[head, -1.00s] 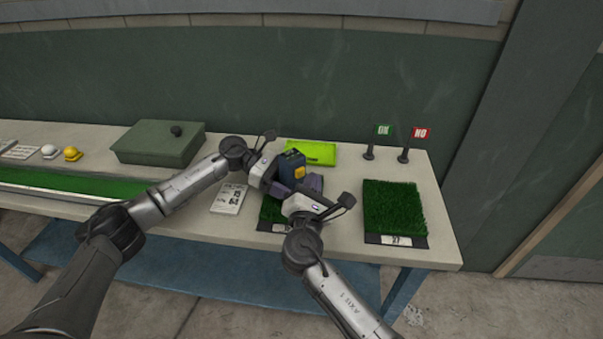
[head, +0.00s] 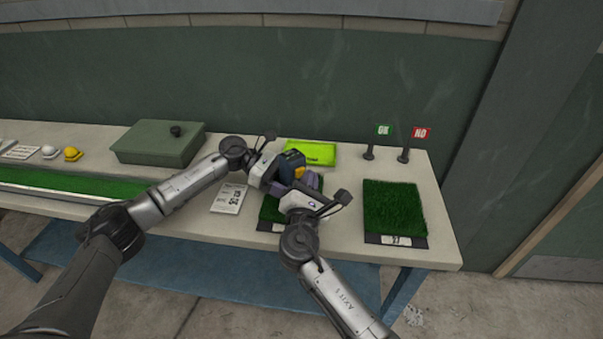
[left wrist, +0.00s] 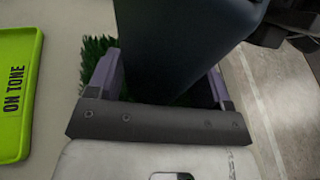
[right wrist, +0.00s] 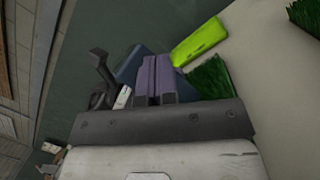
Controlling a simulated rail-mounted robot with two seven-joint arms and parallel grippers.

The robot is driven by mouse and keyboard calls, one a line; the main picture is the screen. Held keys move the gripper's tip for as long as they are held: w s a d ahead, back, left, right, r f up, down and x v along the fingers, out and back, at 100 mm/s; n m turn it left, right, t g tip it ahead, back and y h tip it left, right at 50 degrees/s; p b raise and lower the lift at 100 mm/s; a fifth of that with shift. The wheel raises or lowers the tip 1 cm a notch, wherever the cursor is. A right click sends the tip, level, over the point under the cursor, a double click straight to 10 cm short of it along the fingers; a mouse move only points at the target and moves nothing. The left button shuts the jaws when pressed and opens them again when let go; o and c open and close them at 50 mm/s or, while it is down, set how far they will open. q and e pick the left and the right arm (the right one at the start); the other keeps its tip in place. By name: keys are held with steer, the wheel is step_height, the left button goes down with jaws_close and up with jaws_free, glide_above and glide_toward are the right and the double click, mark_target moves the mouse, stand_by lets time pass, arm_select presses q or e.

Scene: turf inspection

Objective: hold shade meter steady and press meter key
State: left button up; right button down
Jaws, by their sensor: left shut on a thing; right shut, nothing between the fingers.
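The shade meter (head: 288,165), a dark blue block with yellow on it, is held above a dark green turf sample (head: 270,211). My left gripper (head: 279,184) is shut on it; the left wrist view shows the meter's dark body (left wrist: 180,50) between the purple fingers. My right gripper (head: 312,181) is shut and empty, its fingertips close beside the meter in the head view. In the right wrist view the shut purple fingers (right wrist: 155,80) overlap the blue meter (right wrist: 128,68). Whether they touch the key, I cannot tell.
A lime-green "ON TONE" tray (head: 322,156) lies behind the meter. A second turf sample (head: 394,208) is at the right, with OK (head: 383,131) and NO (head: 421,134) flags behind it. A green box (head: 158,145) and a printed card (head: 230,199) are left.

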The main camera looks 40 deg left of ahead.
steer(key=shift+w+a, duration=0.1)
steer(key=shift+a, duration=0.35)
stand_by(0.5)
steer(key=shift+d, duration=0.1)
steer(key=shift+s+d, duration=0.25)
steer(key=shift+d, duration=0.6)
steer(key=shift+d, duration=0.1)
steer(key=shift+s+d, duration=0.2)
steer(key=shift+d, duration=0.6)
steer(key=shift+s+d, duration=0.25)
steer(key=shift+d, duration=0.5)
steer(key=shift+s+d, duration=0.2)
steer(key=shift+d, duration=0.6)
arm_select(q)
steer(key=o, duration=0.8)
steer(key=shift+c, duration=0.2)
steer(key=shift+a, duration=0.1)
